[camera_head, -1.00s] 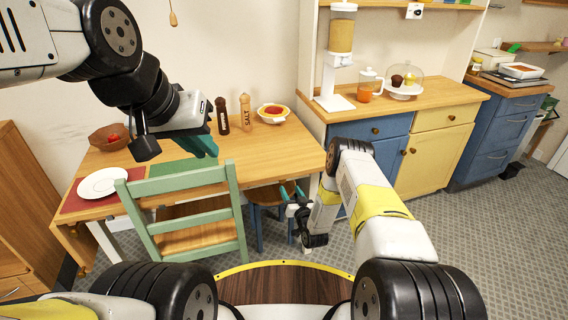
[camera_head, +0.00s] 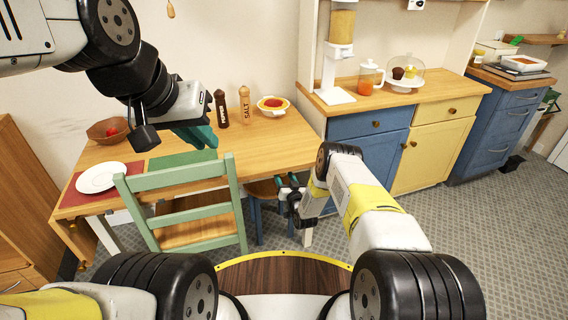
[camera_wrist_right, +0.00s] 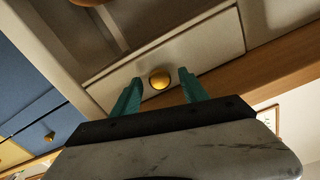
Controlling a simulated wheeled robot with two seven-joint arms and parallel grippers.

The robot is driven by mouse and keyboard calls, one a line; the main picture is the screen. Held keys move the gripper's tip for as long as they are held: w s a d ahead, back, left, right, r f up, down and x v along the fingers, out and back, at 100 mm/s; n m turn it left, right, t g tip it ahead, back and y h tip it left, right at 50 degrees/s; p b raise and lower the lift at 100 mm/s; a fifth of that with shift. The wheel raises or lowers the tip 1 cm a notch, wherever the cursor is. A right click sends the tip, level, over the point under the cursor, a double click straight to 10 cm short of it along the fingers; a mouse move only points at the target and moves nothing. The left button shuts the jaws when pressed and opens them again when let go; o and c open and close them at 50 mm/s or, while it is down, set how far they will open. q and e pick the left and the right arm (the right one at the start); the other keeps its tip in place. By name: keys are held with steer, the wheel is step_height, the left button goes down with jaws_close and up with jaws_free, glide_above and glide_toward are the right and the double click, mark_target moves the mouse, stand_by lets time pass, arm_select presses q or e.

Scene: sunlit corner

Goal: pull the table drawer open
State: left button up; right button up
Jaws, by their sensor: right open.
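In the right wrist view, the table drawer's pale front (camera_wrist_right: 212,48) runs slantwise across the picture, with a round gold knob (camera_wrist_right: 159,80) on it. My right gripper (camera_wrist_right: 160,87) is open, with its teal fingers on either side of the knob. I cannot tell whether they touch it. In the head view, my right gripper (camera_head: 286,184) is at the table's right end, just below the top's edge. The wooden table (camera_head: 270,143) hides the drawer front there. My left gripper (camera_head: 208,138) hangs over the tabletop, empty; its finger gap is unclear.
A green chair (camera_head: 190,203) stands at the table's near side, left of my right gripper. A stool (camera_head: 262,190) is partly under the table. A plate (camera_head: 101,178), bowls and two mills (camera_head: 245,105) stand on the table. Blue and yellow cabinets (camera_head: 432,157) stand at the right.

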jaws_close()
stand_by(1.3)
